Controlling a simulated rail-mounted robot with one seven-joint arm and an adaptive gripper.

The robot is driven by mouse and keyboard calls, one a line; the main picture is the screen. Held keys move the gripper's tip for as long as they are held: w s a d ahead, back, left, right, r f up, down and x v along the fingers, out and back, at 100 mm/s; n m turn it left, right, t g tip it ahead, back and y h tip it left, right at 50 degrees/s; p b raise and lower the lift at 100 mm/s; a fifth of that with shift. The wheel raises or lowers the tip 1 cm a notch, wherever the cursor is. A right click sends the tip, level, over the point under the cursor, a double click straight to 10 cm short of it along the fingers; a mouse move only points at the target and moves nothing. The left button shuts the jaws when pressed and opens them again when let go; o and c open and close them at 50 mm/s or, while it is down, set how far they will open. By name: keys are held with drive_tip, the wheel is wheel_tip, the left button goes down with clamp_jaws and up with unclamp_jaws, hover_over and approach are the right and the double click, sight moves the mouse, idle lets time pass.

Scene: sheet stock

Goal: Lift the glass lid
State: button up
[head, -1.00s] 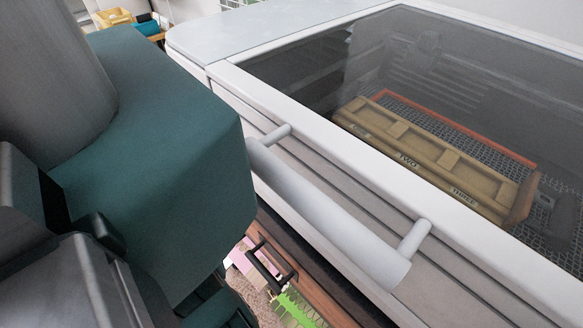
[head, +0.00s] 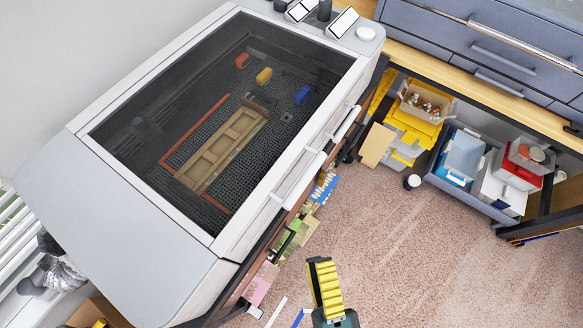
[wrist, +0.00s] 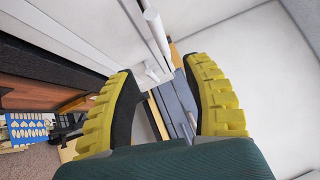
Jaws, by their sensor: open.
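The glass lid (head: 150,75) is a dark pane in a pale frame, lying closed on a large grey-white machine. Pale bar handles (head: 299,181) run along its front edge. My gripper (head: 320,262) is at the bottom of the head view, in front of the machine and apart from the lid. In the wrist view, my gripper (wrist: 160,75) has its two yellow ridged fingers spread with nothing between them. A pale handle rod (wrist: 157,32) shows beyond the fingertips, with a gap.
Under the glass are a wooden tray (head: 222,150), an orange strip and small coloured blocks. Coloured sheets (head: 325,187) sit below the machine's front. A workbench with bins (head: 463,158) stands at the right. The carpet (head: 400,260) between is mostly clear.

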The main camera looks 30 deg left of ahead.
sight(303, 184)
drive_tip(key=x, duration=1.6)
drive_tip(key=shift+p, duration=0.35)
clamp_jaws()
